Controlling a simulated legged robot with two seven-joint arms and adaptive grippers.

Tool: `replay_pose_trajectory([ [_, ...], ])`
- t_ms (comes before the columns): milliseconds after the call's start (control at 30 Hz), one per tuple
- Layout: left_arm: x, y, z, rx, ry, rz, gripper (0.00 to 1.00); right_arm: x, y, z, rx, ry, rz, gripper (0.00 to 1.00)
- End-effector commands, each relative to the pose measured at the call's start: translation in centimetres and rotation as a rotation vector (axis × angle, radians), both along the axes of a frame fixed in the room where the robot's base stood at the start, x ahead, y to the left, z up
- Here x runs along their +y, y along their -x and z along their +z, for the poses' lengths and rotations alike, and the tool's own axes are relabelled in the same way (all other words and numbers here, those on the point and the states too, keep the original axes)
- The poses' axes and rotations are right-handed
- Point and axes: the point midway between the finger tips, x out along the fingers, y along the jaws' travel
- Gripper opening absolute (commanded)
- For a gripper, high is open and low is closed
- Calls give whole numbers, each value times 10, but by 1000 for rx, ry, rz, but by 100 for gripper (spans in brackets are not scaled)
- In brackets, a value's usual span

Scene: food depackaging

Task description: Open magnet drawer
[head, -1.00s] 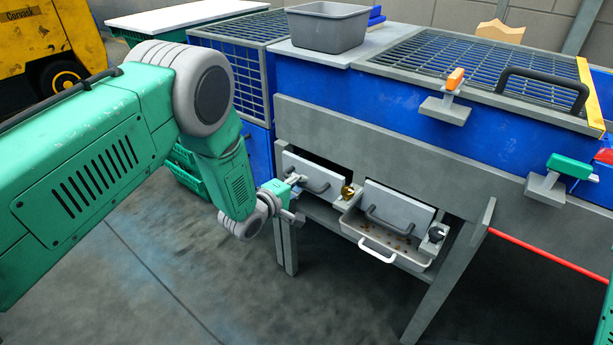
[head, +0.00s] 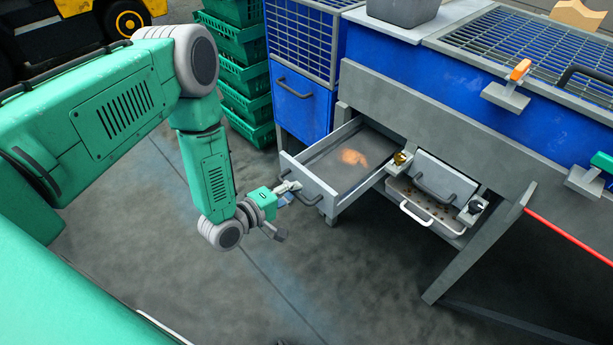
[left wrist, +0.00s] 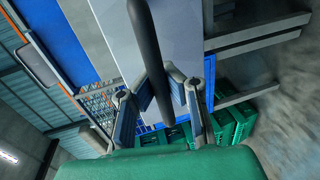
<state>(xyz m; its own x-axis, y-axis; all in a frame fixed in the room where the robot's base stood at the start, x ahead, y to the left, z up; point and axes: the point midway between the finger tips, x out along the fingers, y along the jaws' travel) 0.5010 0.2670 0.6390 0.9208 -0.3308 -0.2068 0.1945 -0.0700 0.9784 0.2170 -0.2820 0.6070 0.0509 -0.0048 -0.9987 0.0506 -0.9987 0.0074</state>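The magnet drawer (head: 318,178) is a grey open-topped box pulled well out of the grey machine frame, left of a second, smaller drawer. An orange-brown patch shows on its floor. Its dark bar handle (head: 301,193) is on the front panel. My left gripper (head: 288,188) is at this handle. In the left wrist view the dark handle bar (left wrist: 150,45) passes between the two fingers of the left gripper (left wrist: 160,88), which close in on it from both sides. My right gripper is not in view.
Green crates (head: 240,70) are stacked behind my left arm. The floor in front is clear.

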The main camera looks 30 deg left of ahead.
Motion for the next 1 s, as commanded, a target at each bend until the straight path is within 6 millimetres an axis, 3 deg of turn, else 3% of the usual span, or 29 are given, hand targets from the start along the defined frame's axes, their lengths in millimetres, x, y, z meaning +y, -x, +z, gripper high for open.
replay_pose_trajectory([
  [433, -2, 6, -3, 9, 0, -5, 0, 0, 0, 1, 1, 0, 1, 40],
  [533, -1, 6, -2, 7, 2, -5, 32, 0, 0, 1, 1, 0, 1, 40],
  [867, 1, 6, -1, 3, 2, -3, 32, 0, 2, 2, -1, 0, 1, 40],
  [1000, 6, 19, 2, 5, 1, -2, 32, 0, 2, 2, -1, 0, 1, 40],
])
